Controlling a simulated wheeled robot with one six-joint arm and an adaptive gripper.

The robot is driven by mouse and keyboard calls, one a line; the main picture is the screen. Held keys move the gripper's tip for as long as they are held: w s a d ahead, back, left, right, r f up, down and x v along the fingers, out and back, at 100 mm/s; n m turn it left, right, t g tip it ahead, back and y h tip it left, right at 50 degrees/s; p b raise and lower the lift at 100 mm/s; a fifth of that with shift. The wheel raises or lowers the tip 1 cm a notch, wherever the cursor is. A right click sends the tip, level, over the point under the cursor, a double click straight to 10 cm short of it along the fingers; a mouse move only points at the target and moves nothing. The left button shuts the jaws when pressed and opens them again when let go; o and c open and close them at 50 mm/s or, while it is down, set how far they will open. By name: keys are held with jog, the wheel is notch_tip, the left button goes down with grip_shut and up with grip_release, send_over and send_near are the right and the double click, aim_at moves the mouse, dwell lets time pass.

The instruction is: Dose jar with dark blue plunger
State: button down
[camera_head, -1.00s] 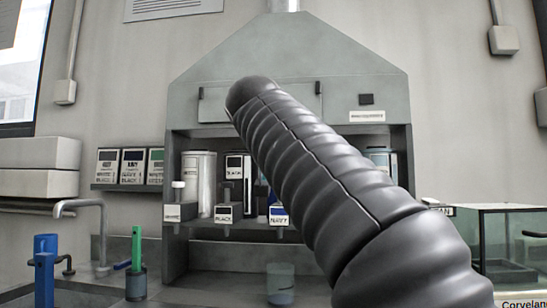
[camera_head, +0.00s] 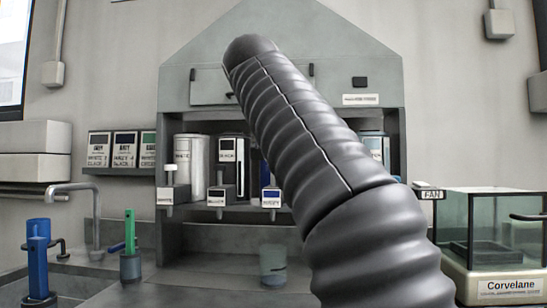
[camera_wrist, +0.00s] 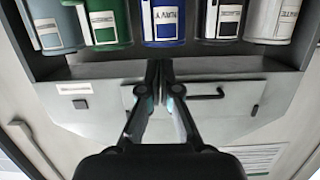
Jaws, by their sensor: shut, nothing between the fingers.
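A clear, slightly green jar (camera_head: 273,264) stands on the counter below the dispensers in the head view. Above it, the navy dispenser plunger (camera_head: 271,197) has a dark blue and white label at the front of the hood shelf. Its tall blue canister is mostly hidden behind my arm in the head view. In the wrist view, which looks upside down, the blue canister (camera_wrist: 163,22) shows at the top centre. My gripper (camera_wrist: 160,70) is shut and empty, in front of the hood's upper panel. It is hidden in the head view. The jar is not in the wrist view.
The white plunger (camera_head: 172,190) and black plunger (camera_head: 222,196) stand left of the navy one. A green-handled tool sits in a cup (camera_head: 131,266) at left, near a blue stand (camera_head: 38,265) and a tap (camera_head: 90,215). A glass case (camera_head: 495,235) stands at right.

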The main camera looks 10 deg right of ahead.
jog(key=shift+w+d+f+p, duration=0.1)
jog(key=shift+w+d+f, duration=0.4)
jog(key=shift+w+f, duration=0.8)
jog(key=shift+w+d+f+p, duration=0.15)
jog(key=shift+w+d+f, duration=0.55)
jog(key=shift+w, duration=1.05)
jog(key=shift+w+d+f+p, duration=0.1)
jog(key=shift+w+d+f, duration=0.2)
jog(key=shift+w+f, duration=1.1)
jog(key=shift+w+r, duration=0.2)
jog(key=shift+f, duration=0.1)
jog(key=shift+f+b, duration=1.35)
jog(key=shift+f, duration=0.3)
